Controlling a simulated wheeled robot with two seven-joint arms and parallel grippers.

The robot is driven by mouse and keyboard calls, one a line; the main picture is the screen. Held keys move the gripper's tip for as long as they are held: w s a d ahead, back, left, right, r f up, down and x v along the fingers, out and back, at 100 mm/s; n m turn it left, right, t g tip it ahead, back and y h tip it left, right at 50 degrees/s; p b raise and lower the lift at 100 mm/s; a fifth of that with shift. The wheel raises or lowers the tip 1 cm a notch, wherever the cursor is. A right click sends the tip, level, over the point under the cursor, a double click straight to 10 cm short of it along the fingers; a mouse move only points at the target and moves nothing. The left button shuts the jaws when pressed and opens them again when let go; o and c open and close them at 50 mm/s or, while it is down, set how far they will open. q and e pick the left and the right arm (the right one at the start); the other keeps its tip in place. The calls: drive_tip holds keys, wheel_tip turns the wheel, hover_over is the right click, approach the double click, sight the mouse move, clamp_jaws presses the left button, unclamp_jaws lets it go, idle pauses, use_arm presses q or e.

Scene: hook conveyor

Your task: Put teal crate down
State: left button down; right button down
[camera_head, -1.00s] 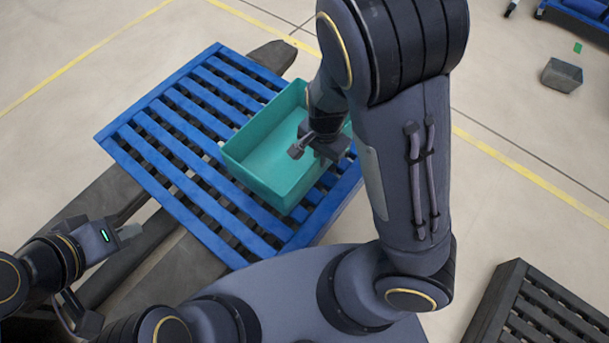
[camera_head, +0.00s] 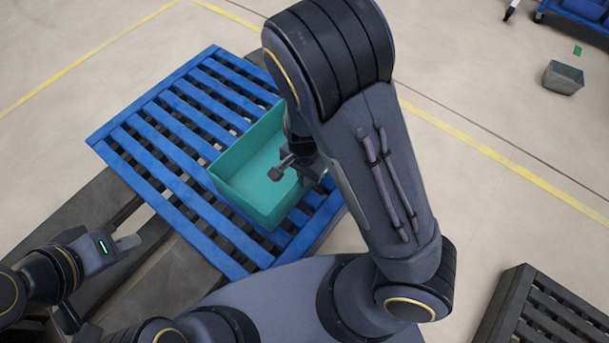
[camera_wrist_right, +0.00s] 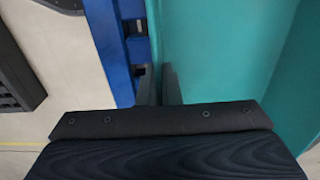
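The teal crate (camera_head: 240,200) is empty and upright over the blue slatted pallet (camera_head: 150,133). I cannot tell whether its bottom touches the slats. My right gripper (camera_head: 299,170) is at the crate's right side. In the right wrist view, its two fingers (camera_wrist_right: 161,88) stand close on both sides of the crate's wall (camera_wrist_right: 222,50), and the gripper looks shut on it. My right arm hides the crate's far right part. My left gripper (camera_head: 125,243) is away from the crate, left of the pallet's near edge; its finger opening is not clear.
A dark slatted pallet (camera_head: 545,312) lies at the lower right. A grey bin (camera_head: 563,77) stands on the floor at the upper right, near a blue cart (camera_head: 575,18). The pallet's left part is bare. Yellow lines cross the open floor.

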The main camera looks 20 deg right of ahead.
drive_tip(key=shift+f, duration=0.15)
drive_tip(key=c, duration=1.6)
unclamp_jaws()
wheel_tip(320, 180, up, 12)
drive_tip(key=p, duration=0.6)
drive_tip(key=shift+r, duration=0.2)
drive_tip(key=s+d+r+n+t+y, duration=0.1)
drive_tip(key=s+d+r+n+t, duration=0.1)
drive_tip(key=s+r+n, duration=0.1)
drive_tip(key=s+d+r+n+t+y, duration=0.1)
drive_tip(key=s+d+r+n+t, duration=0.1)
drive_tip(key=s+r, duration=0.4)
drive_tip(key=s+d+r+n+t+y, duration=0.1)
drive_tip(key=s+d+r+n, duration=0.2)
drive_tip(key=s+r+n, duration=0.1)
drive_tip(key=shift+s+d+r+n+t+y, duration=0.15)
drive_tip(key=shift+s+r+t+y, duration=0.1)
drive_tip(key=shift+r, duration=0.3)
drive_tip(key=shift+s+a+r+n+t+y, duration=0.1)
drive_tip(key=shift+s+r+n+t+y, duration=0.1)
drive_tip(key=shift+r, duration=0.3)
